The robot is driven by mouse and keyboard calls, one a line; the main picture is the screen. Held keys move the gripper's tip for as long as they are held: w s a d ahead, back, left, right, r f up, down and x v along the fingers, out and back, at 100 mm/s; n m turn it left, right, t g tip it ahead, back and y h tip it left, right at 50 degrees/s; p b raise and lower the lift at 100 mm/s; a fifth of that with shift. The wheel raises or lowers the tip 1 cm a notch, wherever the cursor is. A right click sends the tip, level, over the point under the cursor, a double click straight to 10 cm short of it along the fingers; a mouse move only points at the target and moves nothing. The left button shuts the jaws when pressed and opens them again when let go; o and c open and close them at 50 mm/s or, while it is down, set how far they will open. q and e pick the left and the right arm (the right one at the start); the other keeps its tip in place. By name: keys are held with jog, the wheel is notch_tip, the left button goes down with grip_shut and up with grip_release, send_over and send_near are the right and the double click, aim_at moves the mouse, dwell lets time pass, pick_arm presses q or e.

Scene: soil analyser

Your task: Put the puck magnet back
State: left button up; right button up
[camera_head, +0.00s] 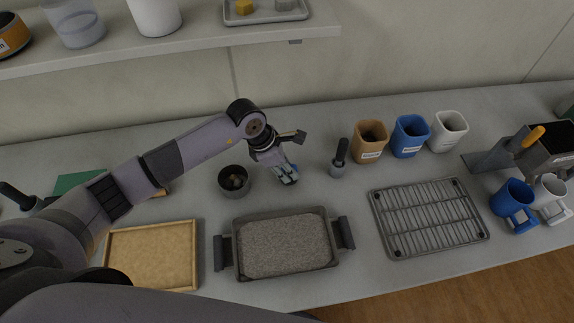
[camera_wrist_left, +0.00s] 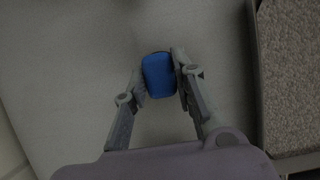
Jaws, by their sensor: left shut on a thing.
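My left gripper (camera_head: 288,177) is over the counter, between the dark round pot and the black-handled tool. In the left wrist view the gripper (camera_wrist_left: 160,80) is shut on a small blue rounded block, which looks to be the puck magnet (camera_wrist_left: 158,76). The fingers press on its two sides, and its underside is hidden. I cannot tell whether it touches the counter. My right gripper is not in view.
The dark pot (camera_head: 235,181) with lumps inside stands left of the gripper. A tray of grey soil (camera_head: 284,245) lies in front. The black-handled tool (camera_head: 340,158), coloured cups (camera_head: 410,136) and a wire rack (camera_head: 430,216) stand right. A wooden-framed tray (camera_head: 150,256) lies left.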

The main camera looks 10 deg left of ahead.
pick_arm(q)
jog(key=shift+f, duration=0.3)
jog(key=o, duration=1)
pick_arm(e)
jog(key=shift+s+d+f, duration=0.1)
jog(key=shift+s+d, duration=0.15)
pick_arm(q)
jog(key=shift+o, duration=0.2)
jog(key=shift+r, duration=0.3)
jog(key=b+v, duration=0.4)
jog(key=v, duration=0.7)
jog(key=shift+a+r, duration=0.2)
jog(key=shift+r, duration=0.15)
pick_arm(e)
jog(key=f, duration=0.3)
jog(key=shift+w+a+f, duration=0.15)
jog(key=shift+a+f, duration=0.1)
pick_arm(q)
jog(key=shift+s, duration=0.1)
